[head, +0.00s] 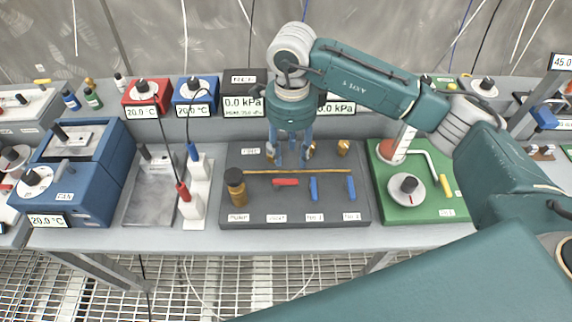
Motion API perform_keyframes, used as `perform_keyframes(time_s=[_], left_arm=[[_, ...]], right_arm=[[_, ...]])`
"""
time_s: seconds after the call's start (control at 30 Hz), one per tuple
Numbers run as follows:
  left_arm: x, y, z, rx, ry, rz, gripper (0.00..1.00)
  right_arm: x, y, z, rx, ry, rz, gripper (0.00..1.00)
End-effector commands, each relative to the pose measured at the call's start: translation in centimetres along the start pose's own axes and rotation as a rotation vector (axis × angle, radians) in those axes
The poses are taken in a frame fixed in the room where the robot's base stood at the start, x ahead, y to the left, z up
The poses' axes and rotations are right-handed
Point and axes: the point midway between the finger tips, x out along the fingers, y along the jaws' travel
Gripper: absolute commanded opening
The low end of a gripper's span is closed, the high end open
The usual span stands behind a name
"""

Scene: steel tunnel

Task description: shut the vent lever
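The dark grey valve panel (335,208) lies on the bench in the middle of the head view. On it a red lever (286,182) lies crosswise, just in front of a thin brass pipe (320,171); the label below it is too small to read for sure. Two blue levers (314,188) (351,188) to its right point front to back. My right gripper (290,160) points down over the rear of the panel, just behind the red lever. Its fingers look apart, with nothing seen between them. I cannot tell its height above the panel. My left gripper is out of view.
A brown-capped brass fitting (237,190) stands left of the red lever. A green plate (425,208) with a dial (407,188) is to the right. White blocks with red and blue plugs (194,208) stand left. Pressure displays (243,106) stand behind.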

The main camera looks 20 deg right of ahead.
Motion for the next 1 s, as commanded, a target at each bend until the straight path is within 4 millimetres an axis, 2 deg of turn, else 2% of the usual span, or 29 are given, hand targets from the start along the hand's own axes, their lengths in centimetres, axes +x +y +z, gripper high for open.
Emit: perform_keyframes(time_s=[0.2,0.33,0.47,0.6,0.7,0.83,1.0], left_arm=[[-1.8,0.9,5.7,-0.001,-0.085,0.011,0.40],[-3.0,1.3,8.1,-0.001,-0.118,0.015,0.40],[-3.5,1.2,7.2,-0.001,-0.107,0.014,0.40],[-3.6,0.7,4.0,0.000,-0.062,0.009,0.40],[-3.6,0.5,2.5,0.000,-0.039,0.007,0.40],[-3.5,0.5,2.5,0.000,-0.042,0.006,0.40],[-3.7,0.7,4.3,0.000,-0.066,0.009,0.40]], right_arm=[[3.1,0.3,0.0,0.000,0.002,0.008,0.40],[5.7,0.3,0.0,-0.001,0.001,0.008,0.40],[7.9,0.3,0.0,-0.001,0.001,0.007,0.40],[9.6,0.3,0.1,-0.001,-0.002,0.006,0.40],[10.2,0.2,0.1,-0.002,-0.002,0.004,0.40],[10.5,0.2,0.1,-0.002,-0.003,0.003,0.40],[10.5,0.2,0.1,-0.002,-0.003,0.003,0.40]])
